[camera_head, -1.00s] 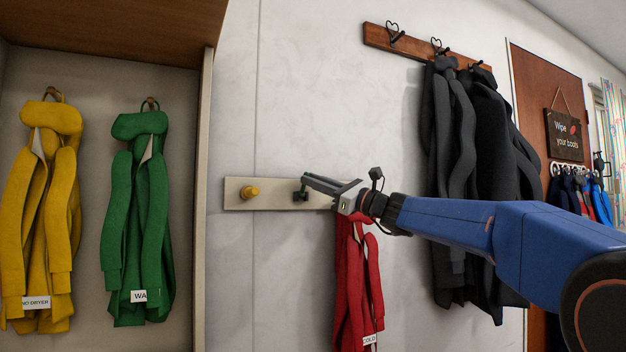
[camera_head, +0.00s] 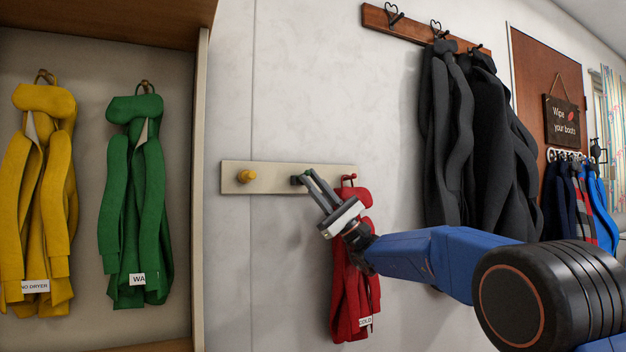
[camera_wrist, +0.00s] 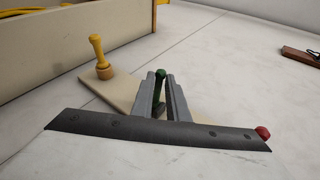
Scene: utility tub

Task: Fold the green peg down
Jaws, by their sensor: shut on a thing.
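The green peg (camera_head: 296,180) is on a pale wall board (camera_head: 273,178), between a yellow peg (camera_head: 247,176) and a red peg (camera_head: 349,178). My gripper (camera_head: 306,177) reaches it from below right, its fingers slanting up and left. In the wrist view the green peg (camera_wrist: 159,84) stands between the two grey fingers of my gripper (camera_wrist: 161,88), which are shut on it. Its lower part is partly hidden by the fingers. The yellow peg (camera_wrist: 98,48) sticks out from its round base. I cannot tell the green peg's exact tilt.
A red coat (camera_head: 350,285) hangs from the red peg, close beside my wrist. Yellow (camera_head: 45,200) and green (camera_head: 138,210) coats hang in the cubby at left. Dark coats (camera_head: 455,150) hang at right. The wall below the board's left half is clear.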

